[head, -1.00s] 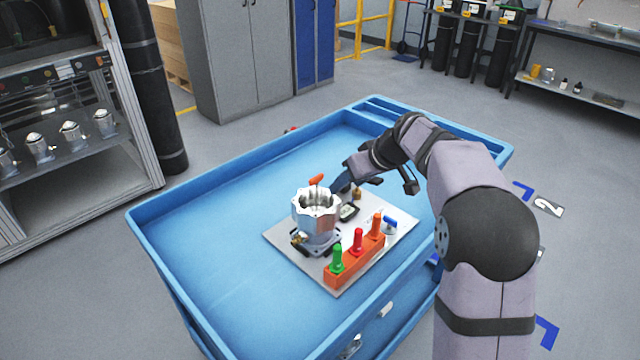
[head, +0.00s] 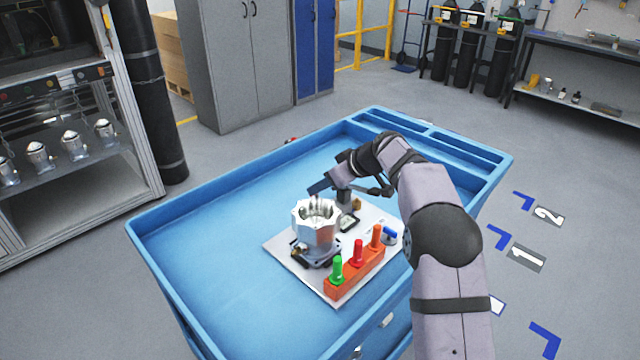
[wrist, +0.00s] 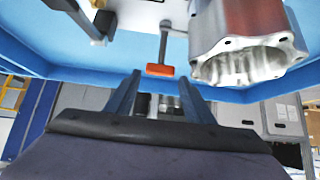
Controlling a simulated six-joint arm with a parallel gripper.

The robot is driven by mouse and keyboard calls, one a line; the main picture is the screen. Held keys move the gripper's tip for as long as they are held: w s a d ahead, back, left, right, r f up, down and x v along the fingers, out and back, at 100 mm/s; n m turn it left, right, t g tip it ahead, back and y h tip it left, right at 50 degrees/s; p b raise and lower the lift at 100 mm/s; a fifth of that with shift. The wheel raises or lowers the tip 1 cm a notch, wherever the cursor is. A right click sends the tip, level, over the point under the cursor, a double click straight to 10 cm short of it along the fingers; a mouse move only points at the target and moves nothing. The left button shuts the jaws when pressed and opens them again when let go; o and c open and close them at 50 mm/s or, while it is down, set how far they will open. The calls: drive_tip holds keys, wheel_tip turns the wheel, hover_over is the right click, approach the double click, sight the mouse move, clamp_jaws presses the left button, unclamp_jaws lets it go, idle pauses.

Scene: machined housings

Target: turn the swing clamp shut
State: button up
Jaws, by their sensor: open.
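The swing clamp's orange-red handle (wrist: 160,70) shows in the wrist view at the end of a grey bar (wrist: 163,42). My gripper (wrist: 160,84) is open. Its two dark fingers stand one on each side of the handle in the picture; I see no contact and cannot judge the depth gap. In the head view my gripper (head: 319,187) is just behind the silver housing (head: 315,225), and the handle is hidden there. The housing stands upright on the light plate (head: 283,246); it also shows in the wrist view (wrist: 245,35), right of the handle.
An orange block (head: 352,275) with green, red and orange pegs stands on the plate in front of the housing. A small dark gauge-like item (head: 348,222) and a blue-topped part (head: 390,234) lie nearby. The left of the blue cart (head: 205,245) is clear.

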drive_tip(key=shift+p+x, duration=0.3)
drive_tip(key=shift+x, duration=1.2)
drive_tip(key=shift+c, duration=0.5)
drive_tip(key=c, duration=0.7)
drive_tip(key=shift+o, duration=0.2)
